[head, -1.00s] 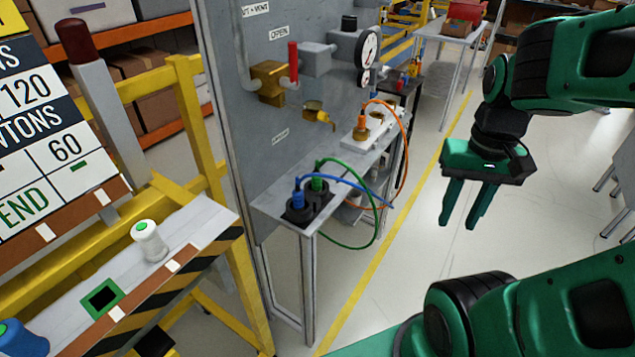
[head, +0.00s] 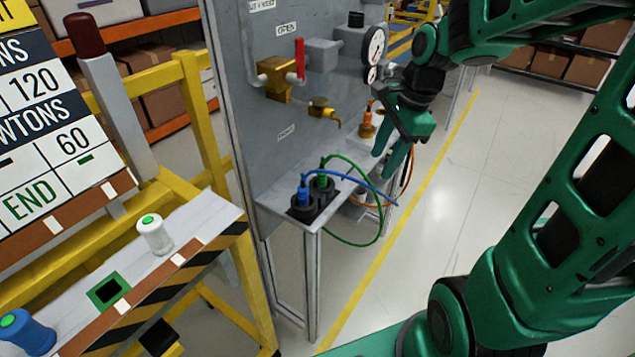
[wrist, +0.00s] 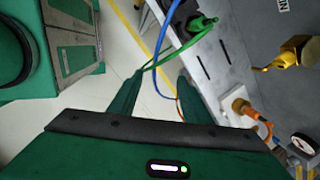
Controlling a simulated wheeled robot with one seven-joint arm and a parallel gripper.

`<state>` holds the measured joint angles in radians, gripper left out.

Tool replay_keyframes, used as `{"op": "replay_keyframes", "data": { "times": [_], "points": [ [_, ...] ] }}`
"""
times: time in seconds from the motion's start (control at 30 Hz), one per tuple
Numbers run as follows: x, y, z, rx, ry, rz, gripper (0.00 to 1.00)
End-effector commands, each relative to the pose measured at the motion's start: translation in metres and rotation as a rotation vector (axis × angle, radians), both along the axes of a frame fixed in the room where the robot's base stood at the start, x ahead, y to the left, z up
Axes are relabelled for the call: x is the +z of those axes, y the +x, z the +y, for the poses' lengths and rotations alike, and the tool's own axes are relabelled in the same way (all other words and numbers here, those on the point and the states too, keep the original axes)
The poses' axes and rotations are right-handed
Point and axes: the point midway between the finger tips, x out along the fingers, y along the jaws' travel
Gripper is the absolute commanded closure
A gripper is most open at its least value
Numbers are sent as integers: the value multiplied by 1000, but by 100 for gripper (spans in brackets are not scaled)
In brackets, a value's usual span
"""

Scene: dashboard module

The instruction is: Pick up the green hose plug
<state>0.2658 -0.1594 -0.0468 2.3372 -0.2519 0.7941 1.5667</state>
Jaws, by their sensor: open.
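The green hose plug (head: 322,178) stands upright in a dark socket at the front end of the grey shelf, right beside the blue hose plug (head: 303,194). A green hose runs from it and loops down past the shelf edge. In the wrist view the green plug (wrist: 203,22) is near the top, beyond the fingertips. My gripper (head: 393,165) is open and empty, above and to the right of the plug, apart from it. In the wrist view my gripper (wrist: 160,78) has its two fingers spread, with green and blue hoses crossing the view beyond them.
An orange plug (head: 367,122) sits farther back on the shelf, partly behind my gripper. A brass tap (head: 325,110), a red-handled valve (head: 299,60) and a gauge (head: 375,46) project from the panel. A yellow-framed stand (head: 190,110) is at left. Floor at right is clear.

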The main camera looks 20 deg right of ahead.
Motion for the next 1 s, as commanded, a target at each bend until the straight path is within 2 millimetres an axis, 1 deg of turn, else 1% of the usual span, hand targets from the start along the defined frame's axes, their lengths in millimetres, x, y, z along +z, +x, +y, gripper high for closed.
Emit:
{"op": "replay_keyframes", "data": {
  "times": [0.03, 0.1, 0.2, 0.33, 0.47, 0.57, 0.8, 0.9, 1.0],
  "points": [
    [-2, 14, 9, -70, 36, 2, 56],
    [-3, 31, 22, -175, 90, 7, 56],
    [-4, 51, 40, -308, 164, 20, 56],
    [-5, 68, 58, -436, 238, 42, 56],
    [-6, 78, 68, -507, 281, 59, 56],
    [-11, 82, 73, -528, 294, 64, 56],
    [-43, 89, 84, -529, 294, 69, 56],
    [-52, 92, 87, -528, 294, 66, 56],
    [-57, 94, 88, -529, 294, 64, 56]
  ]
}}
